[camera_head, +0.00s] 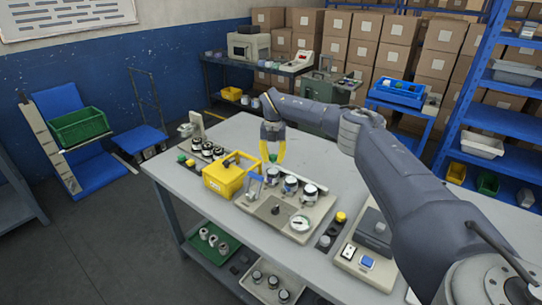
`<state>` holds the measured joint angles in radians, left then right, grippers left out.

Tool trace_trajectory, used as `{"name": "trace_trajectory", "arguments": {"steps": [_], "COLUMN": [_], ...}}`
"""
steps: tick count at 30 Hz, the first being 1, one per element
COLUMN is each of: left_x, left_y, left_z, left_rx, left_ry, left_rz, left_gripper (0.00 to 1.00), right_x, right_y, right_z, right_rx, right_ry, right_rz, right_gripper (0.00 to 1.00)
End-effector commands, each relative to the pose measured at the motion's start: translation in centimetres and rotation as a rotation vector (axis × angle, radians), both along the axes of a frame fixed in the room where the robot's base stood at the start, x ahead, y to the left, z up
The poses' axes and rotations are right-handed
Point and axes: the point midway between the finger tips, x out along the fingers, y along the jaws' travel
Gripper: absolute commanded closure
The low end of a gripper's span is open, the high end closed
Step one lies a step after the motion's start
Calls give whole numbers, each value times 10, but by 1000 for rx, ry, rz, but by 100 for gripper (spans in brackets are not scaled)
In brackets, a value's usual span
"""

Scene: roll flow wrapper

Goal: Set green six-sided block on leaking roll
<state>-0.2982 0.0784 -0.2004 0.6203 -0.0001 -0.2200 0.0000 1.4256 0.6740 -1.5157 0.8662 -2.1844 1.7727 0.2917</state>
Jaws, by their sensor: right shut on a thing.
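My right gripper (272,154) comes in from the right, pointing down over the table. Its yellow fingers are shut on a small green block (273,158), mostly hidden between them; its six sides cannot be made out. Below it, several silver rolls with dark bands stand on a beige fixture (262,210): a left roll (272,176), a middle roll (290,186) and a right roll (308,195). The block is above and apart from them. I cannot tell which roll leaks. My left gripper is not in view.
Several black-and-white rolls (207,149) stand farther left. A gauge (299,223) sits at the fixture's front. A control box (368,250) is at right. The table's back part (240,128) is bare.

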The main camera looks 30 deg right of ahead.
Motion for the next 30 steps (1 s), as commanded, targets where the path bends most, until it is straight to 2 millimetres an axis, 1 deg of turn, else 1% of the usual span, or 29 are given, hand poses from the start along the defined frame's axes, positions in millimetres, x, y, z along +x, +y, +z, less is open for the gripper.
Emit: {"name": "trace_trajectory", "arguments": {"steps": [6,15,22,30], "left_x": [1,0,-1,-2], "left_y": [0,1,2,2], "left_z": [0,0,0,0], "left_rx": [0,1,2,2], "left_ry": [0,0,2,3], "left_rz": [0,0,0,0], "left_gripper": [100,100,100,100], "right_x": [0,0,0,0], "right_y": [0,0,1,0], "right_z": [-19,-40,-49,-52], "right_rx": [-1,0,-1,-1], "right_ry": [1,0,-1,-1], "right_rz": [0,0,1,1], "right_gripper": [89,89,89,89]}}
